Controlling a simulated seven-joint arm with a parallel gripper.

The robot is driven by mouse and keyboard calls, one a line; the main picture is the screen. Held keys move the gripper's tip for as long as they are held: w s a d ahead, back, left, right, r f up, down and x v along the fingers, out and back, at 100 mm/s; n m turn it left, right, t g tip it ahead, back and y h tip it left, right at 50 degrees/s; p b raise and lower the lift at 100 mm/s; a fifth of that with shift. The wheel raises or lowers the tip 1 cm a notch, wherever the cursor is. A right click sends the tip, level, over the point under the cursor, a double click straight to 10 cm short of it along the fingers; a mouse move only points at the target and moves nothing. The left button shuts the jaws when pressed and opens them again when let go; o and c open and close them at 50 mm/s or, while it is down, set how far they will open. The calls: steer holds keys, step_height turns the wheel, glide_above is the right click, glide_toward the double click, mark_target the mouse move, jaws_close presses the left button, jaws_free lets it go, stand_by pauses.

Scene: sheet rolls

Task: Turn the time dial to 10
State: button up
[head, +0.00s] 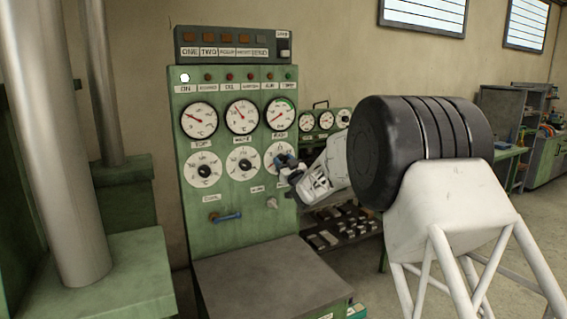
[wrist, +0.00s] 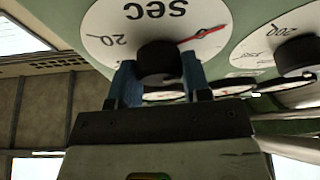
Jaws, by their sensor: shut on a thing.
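The time dial is a round white face marked "sec" (wrist: 105,22), upside down in the wrist view, with a "20" at its left. Its black knob (wrist: 158,60) sits at the centre, and a red pointer (wrist: 205,33) reaches right and slightly up in that picture. My gripper (wrist: 160,72) has its two blue fingers on either side of the knob, shut on it. In the head view the dial (head: 274,152) is the right one of the lower row, and my gripper (head: 286,164) partly covers it. Most scale numbers are hidden or out of frame.
The green panel (head: 230,225) also carries two other lower dials (head: 203,169) (head: 242,161) and three gauges above. A neighbouring dial (wrist: 283,27) is close on the right in the wrist view.

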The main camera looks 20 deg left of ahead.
steer(key=shift+m+t+h, duration=0.3)
steer(key=shift+m, duration=0.2)
steer(key=m+t+h, duration=0.1)
steer(key=m, duration=0.1)
steer(key=m+t+h, duration=0.1)
steer(key=m, duration=0.2)
steer(key=m+h, duration=0.1)
steer(key=m, duration=0.1)
steer(key=m+t+h, duration=0.1)
steer(key=m, duration=0.2)
steer(key=shift+s+a+h, duration=0.1)
steer(key=shift+h, duration=0.2)
steer(key=m+h, duration=0.2)
steer(key=m, duration=0.3)
steer(key=m+h, duration=0.1)
steer(key=m, duration=0.3)
steer(key=shift+h, duration=0.4)
steer(key=m, duration=0.2)
steer(key=m+g+h, duration=0.1)
steer(key=m, duration=0.1)
steer(key=shift+m+g, duration=0.3)
steer(key=shift+m, duration=0.1)
steer(key=m+g, duration=0.1)
steer(key=m, duration=0.2)
steer(key=shift+m+g, duration=0.3)
steer(key=shift+m, duration=0.1)
